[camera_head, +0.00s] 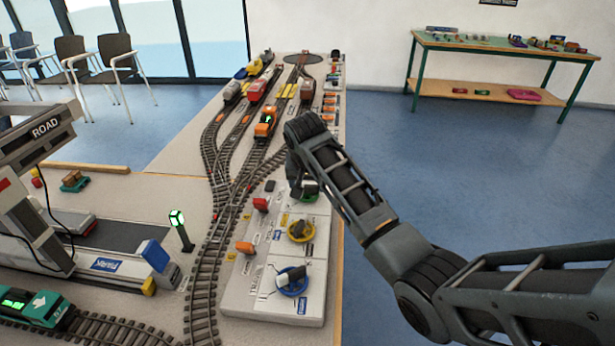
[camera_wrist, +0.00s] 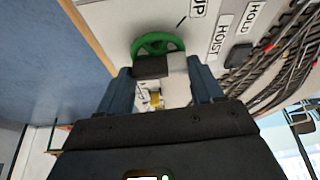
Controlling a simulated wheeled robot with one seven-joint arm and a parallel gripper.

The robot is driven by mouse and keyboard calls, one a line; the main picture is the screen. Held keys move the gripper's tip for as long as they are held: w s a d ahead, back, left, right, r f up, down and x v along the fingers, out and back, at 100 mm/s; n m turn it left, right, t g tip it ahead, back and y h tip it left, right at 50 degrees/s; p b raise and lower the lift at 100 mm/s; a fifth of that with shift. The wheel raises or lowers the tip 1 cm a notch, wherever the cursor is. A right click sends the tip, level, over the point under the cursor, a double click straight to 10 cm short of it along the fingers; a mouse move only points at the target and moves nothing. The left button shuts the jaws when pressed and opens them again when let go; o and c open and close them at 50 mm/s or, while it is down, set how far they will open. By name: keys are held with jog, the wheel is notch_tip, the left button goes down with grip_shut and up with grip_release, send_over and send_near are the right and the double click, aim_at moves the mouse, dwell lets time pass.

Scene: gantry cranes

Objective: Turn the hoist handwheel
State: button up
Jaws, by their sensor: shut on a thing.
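The hoist handwheel is a green spoked wheel on the pale control panel. It shows just below my gripper in the head view (camera_head: 310,192), partly hidden by it, and at the top middle of the wrist view (camera_wrist: 157,42), beside a "HOIST" label (camera_wrist: 221,35). A black and white handle block (camera_wrist: 152,67) stands on the wheel. My gripper (camera_head: 297,178) reaches down over the wheel. In the wrist view its two fingers (camera_wrist: 163,78) stand on either side of the handle block and are shut on it. The exact contact faces are hidden.
A yellow handwheel (camera_head: 301,231) and a blue handwheel (camera_head: 292,281) sit nearer on the same panel (camera_head: 255,295). Model tracks with trains run left; open floor lies right.

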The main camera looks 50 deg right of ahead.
jog(key=shift+m, duration=0.3)
jog(key=o, duration=1.1)
jog(key=shift+c, duration=0.2)
jog(key=shift+r, duration=0.1)
jog(key=v, duration=0.7)
jog(key=shift+a+r, duration=0.2)
jog(key=shift+r, duration=0.05)
jog(key=shift+c, duration=0.2)
